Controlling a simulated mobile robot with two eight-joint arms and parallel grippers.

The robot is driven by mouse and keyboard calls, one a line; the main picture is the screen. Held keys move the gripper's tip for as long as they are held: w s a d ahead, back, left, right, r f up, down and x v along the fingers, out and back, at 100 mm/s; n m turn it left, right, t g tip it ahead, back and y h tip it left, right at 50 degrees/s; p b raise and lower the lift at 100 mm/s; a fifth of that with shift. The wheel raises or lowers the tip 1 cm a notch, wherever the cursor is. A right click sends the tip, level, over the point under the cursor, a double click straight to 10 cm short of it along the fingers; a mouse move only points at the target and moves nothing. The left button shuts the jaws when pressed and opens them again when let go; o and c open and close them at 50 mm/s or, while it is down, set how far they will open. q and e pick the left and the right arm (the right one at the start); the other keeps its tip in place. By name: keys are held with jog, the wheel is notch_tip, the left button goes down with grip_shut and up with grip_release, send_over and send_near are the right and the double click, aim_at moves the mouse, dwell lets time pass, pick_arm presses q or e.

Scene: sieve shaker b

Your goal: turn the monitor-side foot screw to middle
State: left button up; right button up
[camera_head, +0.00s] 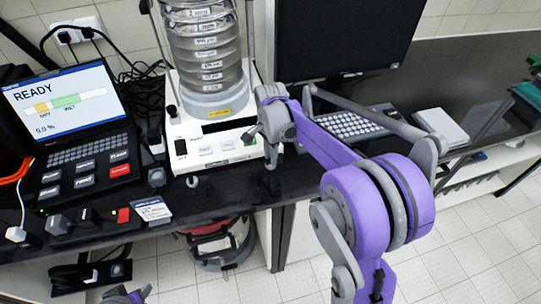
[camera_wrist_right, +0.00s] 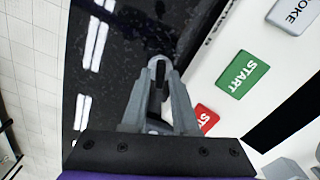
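The sieve shaker (camera_head: 215,140) stands on the black bench with its panel facing me. Its monitor-side front foot screw (camera_head: 271,161) is at the right front corner, partly hidden by my right gripper. My right gripper (camera_head: 268,150) points down at that corner. In the right wrist view its two grey fingers (camera_wrist_right: 157,75) reach past the panel edge, with a narrow gap between their tips. A small grey and dark part shows there; I cannot tell whether the fingers press on it. The other front foot (camera_head: 191,181) is in clear view. Only a bit of my left gripper (camera_head: 127,297) shows at the bottom left.
Sieves (camera_head: 205,50) are stacked on the shaker between upright rods. A monitor (camera_head: 345,35) and keyboard (camera_head: 348,125) stand to the right. A READY display (camera_head: 62,100) with buttons is at the left. Green START (camera_wrist_right: 240,75) and red STOP (camera_wrist_right: 204,119) buttons lie close beside the right fingers.

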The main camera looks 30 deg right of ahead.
jog(key=shift+f, duration=0.15)
grip_shut()
jog(key=shift+n, duration=0.3)
jog(key=n, duration=0.2)
jog(key=shift+n+b, duration=0.3)
jog(key=shift+b, duration=0.05)
jog(key=n, duration=0.3)
jog(key=shift+n+b, duration=0.3)
jog(key=n, duration=0.3)
jog(key=shift+n, duration=0.3)
jog(key=shift+n+b, duration=0.4)
jog(key=shift+n, duration=1.4)
